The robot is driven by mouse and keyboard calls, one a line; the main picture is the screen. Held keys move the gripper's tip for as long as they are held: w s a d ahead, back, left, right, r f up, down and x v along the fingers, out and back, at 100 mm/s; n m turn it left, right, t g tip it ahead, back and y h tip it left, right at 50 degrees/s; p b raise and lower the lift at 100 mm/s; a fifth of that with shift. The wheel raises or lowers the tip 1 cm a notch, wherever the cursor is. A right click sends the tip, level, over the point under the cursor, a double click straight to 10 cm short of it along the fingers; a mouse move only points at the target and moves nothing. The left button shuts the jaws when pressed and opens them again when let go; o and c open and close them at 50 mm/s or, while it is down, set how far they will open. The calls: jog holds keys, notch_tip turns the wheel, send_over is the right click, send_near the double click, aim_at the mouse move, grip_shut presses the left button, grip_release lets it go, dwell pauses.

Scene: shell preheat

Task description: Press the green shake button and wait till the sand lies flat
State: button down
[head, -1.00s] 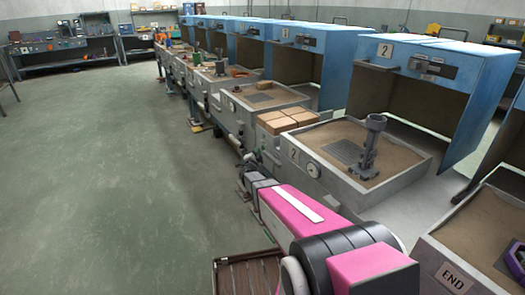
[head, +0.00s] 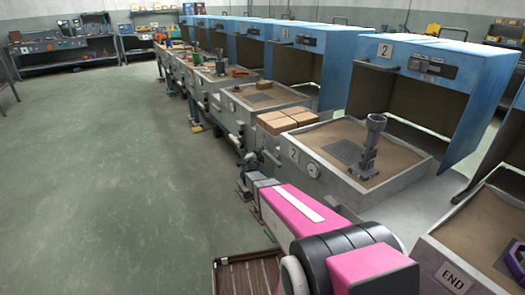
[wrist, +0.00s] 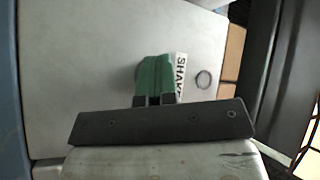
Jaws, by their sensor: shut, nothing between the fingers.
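The green shake button (wrist: 152,76) sits on a pale grey panel (wrist: 85,65), beside a white label that reads SHAK, its end hidden. My gripper (wrist: 154,101) is shut and empty, with its dark fingertips overlapping the green in the wrist view. I cannot tell whether they press or only touch it. In the head view my gripper is too small and crowded to make out. The sand (head: 403,146) in the tray marked 2 looks fairly even around a dark grate (head: 345,152) and a grey upright metal piece (head: 370,147).
Brown blocks (head: 285,119) sit at that tray's left end. A blue hood (head: 420,75) stands behind it. The green floor (head: 110,170) at left is clear.

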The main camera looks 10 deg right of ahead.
jog(key=shift+w+d, duration=0.2)
jog(key=shift+d, duration=0.3)
dwell(0.8)
jog(key=shift+a, duration=0.15)
jog(key=shift+s+a, duration=0.3)
jog(key=shift+a, duration=0.4)
jog(key=shift+s+a, duration=0.3)
jog(key=shift+a, duration=0.5)
jog(key=shift+s+a, duration=0.25)
jog(key=shift+a, duration=0.6)
jog(key=shift+s+a, duration=0.3)
jog(key=shift+a, duration=0.5)
